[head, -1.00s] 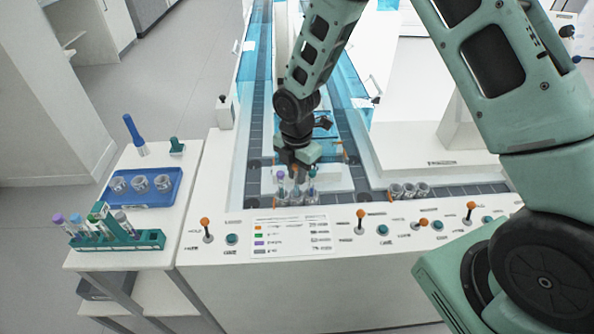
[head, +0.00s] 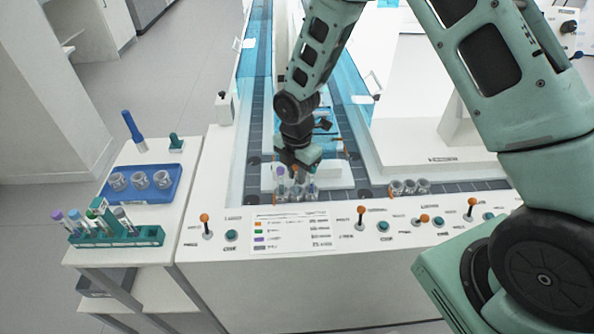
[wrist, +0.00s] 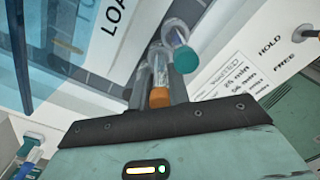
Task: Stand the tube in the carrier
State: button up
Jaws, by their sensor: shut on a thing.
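My gripper (head: 297,174) points down at the near end of the track, among several clear carriers. In the wrist view its dark fingers (wrist: 160,88) are shut on an orange-capped tube (wrist: 158,97). The lower end of this tube is mostly hidden between the fingers, so I cannot tell how deep it sits in a carrier. A teal-capped tube (wrist: 186,58) stands just beside the fingers, in a clear carrier (wrist: 175,30).
On the left table are a blue tray (head: 150,197) of clear carriers and a teal rack (head: 145,237) with several capped tubes. Orange-knobbed levers (head: 361,211) rise from the front panel.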

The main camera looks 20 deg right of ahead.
jog(key=o, duration=0.8)
notch_tip(320, 180, up, 17)
jog(key=shift+r, duration=0.2)
dwell(0.4)
jog(key=shift+a, duration=0.1)
dwell(0.5)
